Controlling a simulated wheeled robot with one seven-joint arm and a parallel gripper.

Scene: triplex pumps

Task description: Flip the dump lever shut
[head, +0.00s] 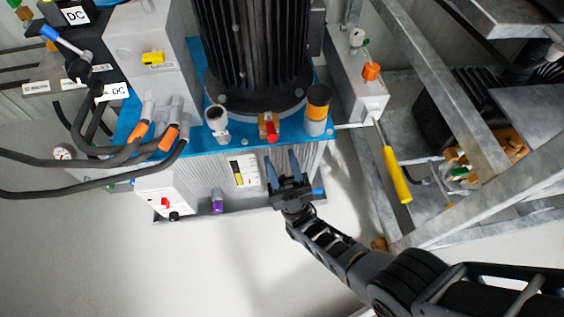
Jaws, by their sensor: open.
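My gripper (282,163) is open and empty. Its two dark fingers point up toward the blue tank top, in front of the ribbed grey tank side. A brass valve (262,118) with a red handle (271,132) sits on the blue edge just beyond the fingertips; I see no contact. A lever with a long yellow handle (397,174) hangs from a grey block at the right. A lever with a blue grip (50,32) stands at the upper left. No readable label shows which is the dump lever.
A black finned motor (252,45) stands on the blue tank top (200,137). An orange-and-black cap (317,105) is right of the valve. Black hoses (60,193) run at the left. A grey metal frame (440,85) fills the right. Floor in front is clear.

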